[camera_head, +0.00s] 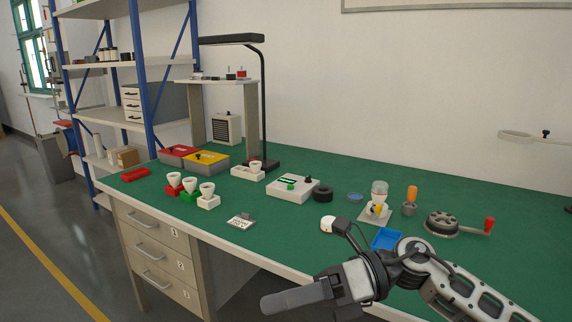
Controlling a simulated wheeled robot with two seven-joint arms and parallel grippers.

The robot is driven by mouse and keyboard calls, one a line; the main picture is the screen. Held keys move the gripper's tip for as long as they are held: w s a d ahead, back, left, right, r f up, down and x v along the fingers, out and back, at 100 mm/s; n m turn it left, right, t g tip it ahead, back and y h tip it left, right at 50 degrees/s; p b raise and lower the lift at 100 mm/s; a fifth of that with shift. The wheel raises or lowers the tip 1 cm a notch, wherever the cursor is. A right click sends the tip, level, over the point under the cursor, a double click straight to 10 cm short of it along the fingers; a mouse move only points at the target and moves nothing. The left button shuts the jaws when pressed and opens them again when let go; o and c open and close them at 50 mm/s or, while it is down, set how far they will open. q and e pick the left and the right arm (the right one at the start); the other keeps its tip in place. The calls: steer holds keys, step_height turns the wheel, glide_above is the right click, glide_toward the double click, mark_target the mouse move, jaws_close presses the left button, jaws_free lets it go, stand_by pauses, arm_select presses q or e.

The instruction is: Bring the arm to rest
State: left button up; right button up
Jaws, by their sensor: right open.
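My right gripper (292,298) is low in the head view, in front of the workbench's front edge and apart from the things on it. It points to the left, is open, and holds nothing that I can see. Its fingers overlap in this view, so the gap between them is hidden. My right arm (440,285) comes in from the lower right corner and covers part of the bench's front edge. My left gripper is not in view.
The green workbench top (290,232) carries white bulbs in red (174,190), green (189,195) and white (208,203) holders, a tester box (293,189), a blue tray (387,238) near my arm, and a crank device (442,224). A black lamp (263,100) stands behind.

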steer(key=w+d+f+m+t+h, duration=0.1)
steer(key=d+f+m+t+h, duration=0.15)
steer(key=m+t, duration=1.1)
steer(key=w+d+f+m+t+h, duration=0.1)
steer(key=w+d+f+m+t, duration=0.2)
steer(key=m+t, duration=1)
steer(key=s+d+f+m+g+h, duration=0.4)
steer(key=s+f+m+g, duration=0.2)
steer(key=f+m, duration=0.3)
steer(key=s+d+f+m+g+h+p, duration=0.1)
steer(key=s+d+f+m+g+h, duration=0.3)
steer(key=s+f+m, duration=0.4)
step_height(320, 180, down, 3)
steer(key=shift+s+d+r+m+g+h, duration=0.1)
steer(key=shift+s+d+m+g+h, duration=0.2)
steer(key=shift+m+g+h, duration=0.6)
